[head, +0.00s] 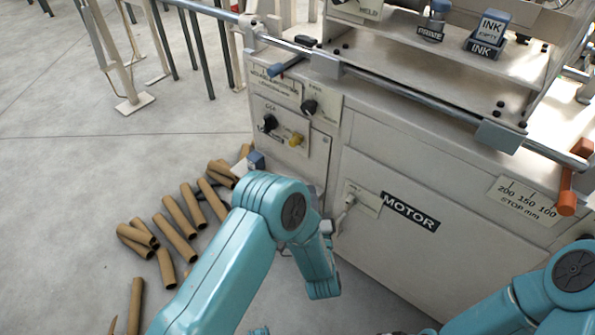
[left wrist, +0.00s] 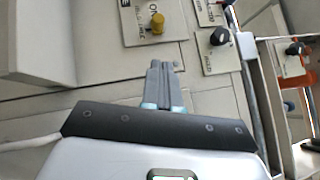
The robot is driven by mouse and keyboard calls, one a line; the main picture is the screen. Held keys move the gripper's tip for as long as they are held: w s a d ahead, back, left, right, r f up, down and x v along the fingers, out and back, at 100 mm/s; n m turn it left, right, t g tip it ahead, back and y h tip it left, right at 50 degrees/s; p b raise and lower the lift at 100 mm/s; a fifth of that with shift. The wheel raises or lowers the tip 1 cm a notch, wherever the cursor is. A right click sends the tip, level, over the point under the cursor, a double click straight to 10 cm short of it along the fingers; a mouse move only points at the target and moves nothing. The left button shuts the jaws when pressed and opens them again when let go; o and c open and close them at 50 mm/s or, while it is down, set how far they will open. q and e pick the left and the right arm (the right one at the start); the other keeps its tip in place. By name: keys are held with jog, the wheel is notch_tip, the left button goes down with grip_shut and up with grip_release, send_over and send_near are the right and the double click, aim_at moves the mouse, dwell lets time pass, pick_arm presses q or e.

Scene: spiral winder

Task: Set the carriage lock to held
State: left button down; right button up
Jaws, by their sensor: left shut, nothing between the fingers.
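At the top edge of the head view, a pale plate (head: 368,13) on the machine's upper deck carries a word that seems to read HELD. The top of this part is cut off, so I cannot tell the carriage lock's position. My left gripper (left wrist: 163,66) is shut and empty in the left wrist view, in front of the machine's front panels. It is well below the deck and apart from that plate. In the head view my left arm mostly hides this gripper. Only my right arm shows at the lower right; its gripper is out of view.
A yellow knob (head: 296,139) and black knobs (head: 309,106) are on the front panel, near a MOTOR switch (head: 348,200). A steel rail (head: 420,88) crosses the front, with an orange stop (head: 568,190). Cardboard tubes (head: 175,238) lie on the floor at left.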

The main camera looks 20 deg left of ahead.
pick_arm(q)
jog(key=shift+d+f+h, duration=0.4)
jog(key=shift+d+f, duration=0.2)
jog(key=shift+f, duration=0.1)
pick_arm(e)
jog(key=shift+f, duration=0.75)
pick_arm(q)
send_near(300, 142)
jog(key=w+d, duration=0.1)
jog(key=w, duration=0.1)
jog(key=w+a, duration=0.2)
jog(key=shift+a+r, duration=0.25)
jog(key=shift+a, duration=0.1)
jog(key=shift+w+a+r, duration=0.15)
jog(key=shift+a+r, duration=0.05)
jog(key=shift+a, duration=0.25)
pick_arm(e)
jog(key=shift+a+r, duration=0.1)
jog(key=shift+r, duration=0.1)
